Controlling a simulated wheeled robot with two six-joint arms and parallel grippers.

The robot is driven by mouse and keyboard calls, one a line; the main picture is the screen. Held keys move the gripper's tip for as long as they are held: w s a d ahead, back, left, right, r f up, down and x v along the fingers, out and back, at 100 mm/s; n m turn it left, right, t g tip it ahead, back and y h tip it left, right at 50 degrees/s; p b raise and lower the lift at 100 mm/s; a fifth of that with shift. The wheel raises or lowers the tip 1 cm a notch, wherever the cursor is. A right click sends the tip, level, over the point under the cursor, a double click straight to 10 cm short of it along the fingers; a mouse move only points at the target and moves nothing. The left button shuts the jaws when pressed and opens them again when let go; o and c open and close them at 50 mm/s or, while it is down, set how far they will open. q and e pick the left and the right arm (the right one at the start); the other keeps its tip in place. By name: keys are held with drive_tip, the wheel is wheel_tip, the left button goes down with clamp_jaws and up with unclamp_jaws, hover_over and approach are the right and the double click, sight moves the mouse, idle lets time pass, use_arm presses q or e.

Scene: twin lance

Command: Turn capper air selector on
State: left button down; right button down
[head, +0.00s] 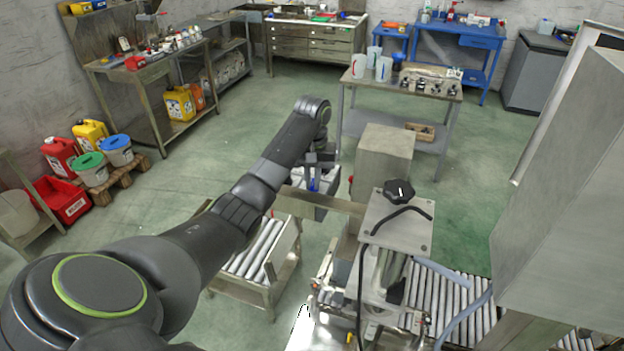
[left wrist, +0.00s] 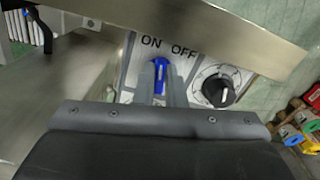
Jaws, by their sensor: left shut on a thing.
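The air selector is a blue lever (left wrist: 159,74) on a pale panel (left wrist: 131,72) in the left wrist view. The words ON and OFF are printed above it, and its tip lies below and between them, nearer ON. My left gripper (left wrist: 161,84) has its two grey fingers shut on the lever, one on each side, which hide part of it. In the head view my left gripper (head: 315,176) is at the grey box (head: 327,201) beside the capper, with a bit of blue (head: 313,185) showing there. My right gripper is not in view.
A black knob (left wrist: 221,87) with a white pointer sits right of the lever. A metal beam (left wrist: 215,27) crosses close above the panel. A roller conveyor (head: 257,250) stands below my arm, and the capper's top plate (head: 397,228) is to the right.

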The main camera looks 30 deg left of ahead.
use_arm(q)
drive_tip(key=shift+w+r+n, duration=0.1)
drive_tip(key=shift+n, duration=0.7)
drive_tip(key=shift+w+r+n, duration=0.1)
drive_tip(key=shift+n, duration=0.7)
drive_tip(key=c, duration=1.8)
unclamp_jaws()
drive_tip(key=o, duration=0.3)
drive_tip(key=shift+f, duration=0.1)
